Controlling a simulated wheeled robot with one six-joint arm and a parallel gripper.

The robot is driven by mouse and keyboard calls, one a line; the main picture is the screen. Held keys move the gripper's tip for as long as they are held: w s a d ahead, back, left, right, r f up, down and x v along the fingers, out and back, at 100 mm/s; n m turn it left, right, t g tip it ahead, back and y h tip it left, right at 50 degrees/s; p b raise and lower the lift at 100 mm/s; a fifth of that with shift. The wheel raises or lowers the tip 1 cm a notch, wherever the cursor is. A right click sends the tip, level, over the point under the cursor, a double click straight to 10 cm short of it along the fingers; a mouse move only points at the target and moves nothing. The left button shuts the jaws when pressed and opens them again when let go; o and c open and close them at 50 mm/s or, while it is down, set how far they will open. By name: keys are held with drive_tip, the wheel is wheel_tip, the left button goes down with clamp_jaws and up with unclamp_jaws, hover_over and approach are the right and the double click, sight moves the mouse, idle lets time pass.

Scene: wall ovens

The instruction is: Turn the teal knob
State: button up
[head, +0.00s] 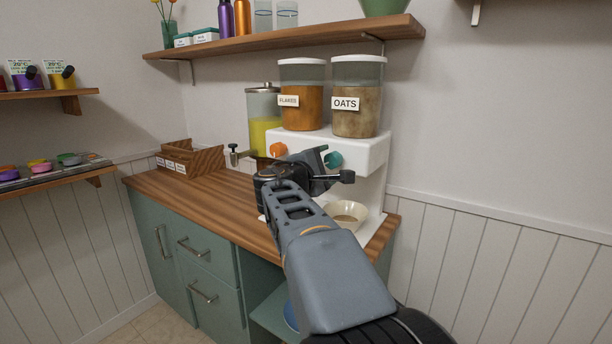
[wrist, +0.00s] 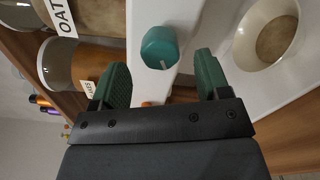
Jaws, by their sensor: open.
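The teal knob (head: 332,160) sits on the front of a white cereal dispenser (head: 362,150), below the clear container labelled OATS (head: 357,100). In the wrist view the teal knob (wrist: 159,48) has a pale mark line on its face. It lies ahead of my gripper (wrist: 160,80), roughly between the two green fingers and just beyond their tips. The fingers are spread apart with nothing between them. In the head view my gripper (head: 325,165) is close to the knob and hides part of the dispenser front.
An orange knob (head: 278,149) is left of the teal one, under the FLAKES container (head: 301,100). A bowl (head: 346,213) stands below on the dispenser's base. A juice dispenser (head: 263,120) and wooden box (head: 190,160) stand left on the counter. A shelf (head: 290,38) hangs above.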

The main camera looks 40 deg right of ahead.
drive_tip(key=v, duration=1)
idle(0.3)
